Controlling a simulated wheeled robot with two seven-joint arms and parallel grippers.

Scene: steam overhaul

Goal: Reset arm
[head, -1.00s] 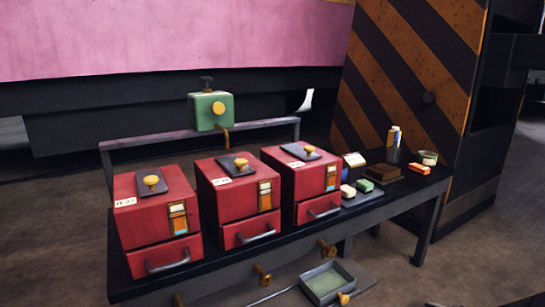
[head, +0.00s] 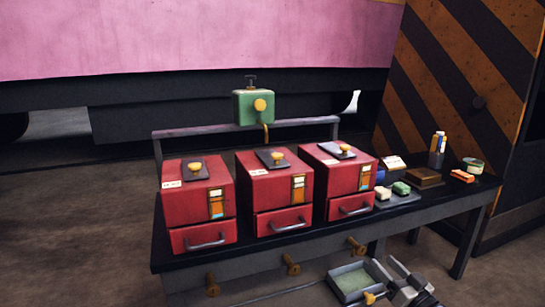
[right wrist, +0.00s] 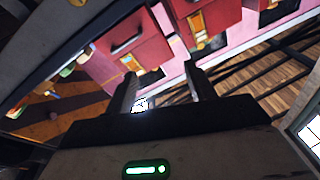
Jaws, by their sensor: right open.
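My right gripper (head: 405,282) is at the lower right of the head view, beside the grey tray and in front of the table. In the right wrist view its two fingers (right wrist: 162,92) stand apart with nothing held between them. My left gripper is not in the head view. Three red boxes stand in a row on the dark table: a left one (head: 192,204), a middle one (head: 270,195) and a right one (head: 335,180). Each has a dark lid plate with a yellow knob and a drawer with a handle.
A grey tray (head: 342,289) is low at the front. Yellow knobs (head: 291,264) stick out of the table's front edge. Small items and a brown block (head: 424,178) lie at the table's right end.

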